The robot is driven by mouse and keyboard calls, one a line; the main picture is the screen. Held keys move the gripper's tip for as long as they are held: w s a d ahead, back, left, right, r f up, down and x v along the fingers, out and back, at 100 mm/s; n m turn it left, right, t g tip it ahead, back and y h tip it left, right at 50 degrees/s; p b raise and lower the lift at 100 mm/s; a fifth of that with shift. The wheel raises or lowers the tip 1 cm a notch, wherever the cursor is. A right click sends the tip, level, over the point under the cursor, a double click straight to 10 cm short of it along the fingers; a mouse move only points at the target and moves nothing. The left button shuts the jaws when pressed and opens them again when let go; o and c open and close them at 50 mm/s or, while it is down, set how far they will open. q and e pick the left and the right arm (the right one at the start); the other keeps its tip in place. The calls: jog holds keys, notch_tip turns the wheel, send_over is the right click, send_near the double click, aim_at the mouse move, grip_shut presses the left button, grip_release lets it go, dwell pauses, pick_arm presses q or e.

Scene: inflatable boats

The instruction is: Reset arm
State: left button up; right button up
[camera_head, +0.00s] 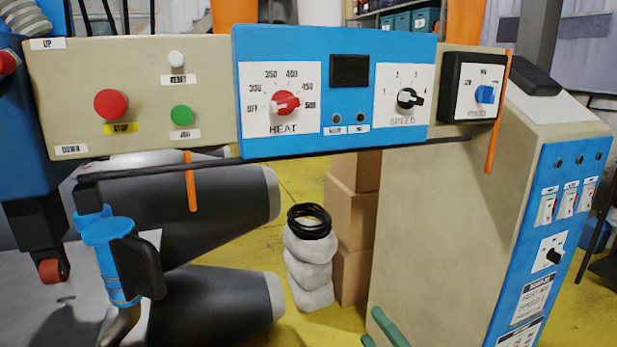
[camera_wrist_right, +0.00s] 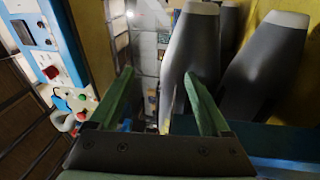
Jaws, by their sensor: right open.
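My right gripper (camera_head: 375,329) shows only as green finger parts at the bottom edge of the head view, in front of the beige machine body. In the right wrist view the gripper (camera_wrist_right: 158,78) has its two green fingers spread wide with nothing between them. My left gripper is in neither view. A control panel (camera_head: 225,95) spans the upper head view, with a red stop button (camera_head: 111,104), a green button (camera_head: 181,115), a red heat knob (camera_head: 285,103) and a black speed knob (camera_head: 410,98). The panel also shows at the left of the wrist view (camera_wrist_right: 57,60).
The beige and blue machine cabinet (camera_head: 440,200) stands at the right. Two grey tapered cylinders (camera_head: 215,305) lie at the left, behind a blue clamp with a black handle (camera_head: 140,265). White sacks (camera_head: 308,265) topped with black rings and cardboard boxes (camera_head: 352,220) stand on the yellow floor behind.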

jog(key=s+d+f+m+g+h, duration=0.1)
jog(key=s+f+m+g+h, duration=0.15)
jog(key=s+f+m, duration=0.55)
jog(key=s+d+f+m+g+h, duration=0.1)
jog(key=s+f+m+g, duration=0.35)
jog(key=f, duration=0.65)
jog(key=s+f+m+g+h, duration=0.2)
jog(key=s+f+m, duration=0.45)
jog(key=f, duration=0.25)
pick_arm(q)
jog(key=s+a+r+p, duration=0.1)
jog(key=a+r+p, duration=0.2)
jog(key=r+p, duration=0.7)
jog(key=p, duration=0.4)
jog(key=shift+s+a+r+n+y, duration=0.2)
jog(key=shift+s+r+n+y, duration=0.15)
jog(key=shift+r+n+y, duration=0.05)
pick_arm(e)
jog(key=s+d+r+m, duration=0.1)
jog(key=d+r, duration=0.2)
jog(key=r, duration=0.7)
jog(key=shift+d+r+m+h, duration=0.25)
jog(key=shift+m+h, duration=0.05)
jog(key=shift+h, duration=0.15)
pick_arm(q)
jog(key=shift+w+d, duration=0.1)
pick_arm(e)
jog(key=shift+s, duration=0.1)
